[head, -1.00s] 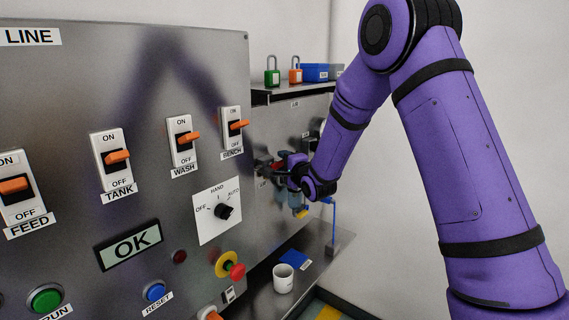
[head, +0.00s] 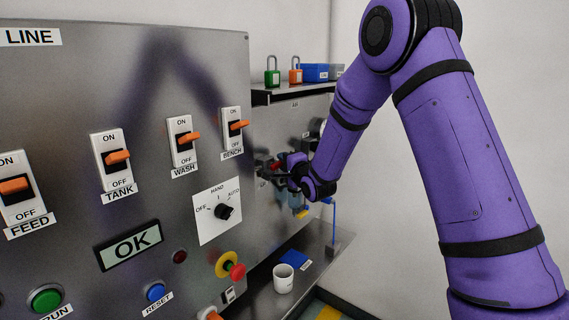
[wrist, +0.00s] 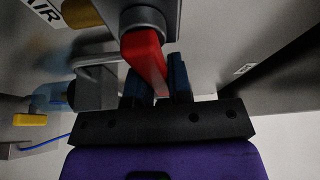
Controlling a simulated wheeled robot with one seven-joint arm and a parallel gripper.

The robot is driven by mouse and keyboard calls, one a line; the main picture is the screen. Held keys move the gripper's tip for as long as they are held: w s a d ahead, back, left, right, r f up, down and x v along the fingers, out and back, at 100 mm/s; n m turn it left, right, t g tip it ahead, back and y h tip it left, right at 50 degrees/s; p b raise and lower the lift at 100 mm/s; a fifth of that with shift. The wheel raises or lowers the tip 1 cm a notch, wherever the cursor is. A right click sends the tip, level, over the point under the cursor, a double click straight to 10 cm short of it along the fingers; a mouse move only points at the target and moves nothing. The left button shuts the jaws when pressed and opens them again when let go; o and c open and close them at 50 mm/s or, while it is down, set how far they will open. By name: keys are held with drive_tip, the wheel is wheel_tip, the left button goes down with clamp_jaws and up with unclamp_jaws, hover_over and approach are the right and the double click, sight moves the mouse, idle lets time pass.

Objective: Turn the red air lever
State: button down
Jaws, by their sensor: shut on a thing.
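The red air lever (wrist: 146,62) shows in the wrist view, hanging from a round grey metal hub. My gripper (wrist: 157,78) is shut on it, with one dark blue finger on each side of the red handle. An "AIR" label (wrist: 42,12) is at the upper left of the wrist view. In the head view my gripper (head: 279,167) is at the wall fittings just right of the grey panel, small and partly hidden by my wrist. Only a small patch of red shows there.
The grey panel (head: 75,90) with orange-handled switches stands close on the left. A shelf (head: 290,92) with green and orange padlocks is above my gripper. Below, a ledge holds a white mug (head: 283,278) and a blue item (head: 293,259). A yellow handle (wrist: 30,120) is nearby.

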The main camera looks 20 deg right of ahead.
drive_tip(key=n, duration=0.1)
drive_tip(key=r+n+t, duration=0.1)
drive_tip(key=n, duration=0.1)
drive_tip(key=n+y, duration=0.1)
drive_tip(key=shift+s+a+r, duration=0.1)
drive_tip(key=shift+a+r, duration=0.1)
drive_tip(key=shift+r, duration=0.1)
drive_tip(key=n, duration=0.2)
drive_tip(key=r+n+y, duration=0.1)
drive_tip(key=n, duration=0.1)
drive_tip(key=a+n+t+y, duration=0.1)
drive_tip(key=shift+s+r+n, duration=0.3)
drive_tip(key=shift+s+n, duration=0.1)
drive_tip(key=n+y, duration=0.1)
drive_tip(key=n, duration=0.1)
drive_tip(key=a+n+y, duration=0.1)
drive_tip(key=n, duration=0.1)
drive_tip(key=s+r+n+y, duration=0.1)
drive_tip(key=n, duration=0.1)
drive_tip(key=shift+a, duration=0.15)
drive_tip(key=shift+s+a+n+g+y, duration=0.2)
drive_tip(key=shift+n+y, duration=0.25)
drive_tip(key=shift+n, duration=0.5)
drive_tip(key=shift+s+a+n+g+y, duration=0.1)
drive_tip(key=shift+a+n+g+y, duration=0.3)
drive_tip(key=shift+n, duration=0.6)
drive_tip(key=shift+s+a+n+g+y, duration=0.1)
drive_tip(key=shift+s+n+g+y, duration=0.1)
drive_tip(key=shift+n+y, duration=0.55)
drive_tip(key=shift+n, duration=0.3)
